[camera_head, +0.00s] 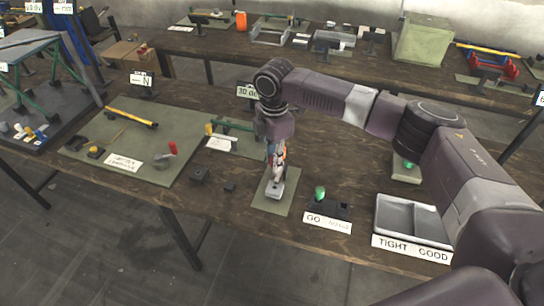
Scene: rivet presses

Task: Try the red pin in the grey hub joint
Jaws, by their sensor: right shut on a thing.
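My right gripper (275,176) points down, shut, directly above the grey hub joint (274,191). The hub joint sits on a small green mat in the middle of the bench. The red pin is mostly hidden in the fingers; only a little orange-red shows there. I cannot tell whether its tip is inside the hub or just above it. A separate red-topped piece (172,147) stands on the large green mat (130,140) to the left. My left gripper is not in view.
Right of the hub stand a green-knobbed piece (320,193) behind a GO label and a divided grey tray (411,220) marked TIGHT and GOOD. Small dark blocks (199,174) lie to the left. My right arm spans over the bench's right side.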

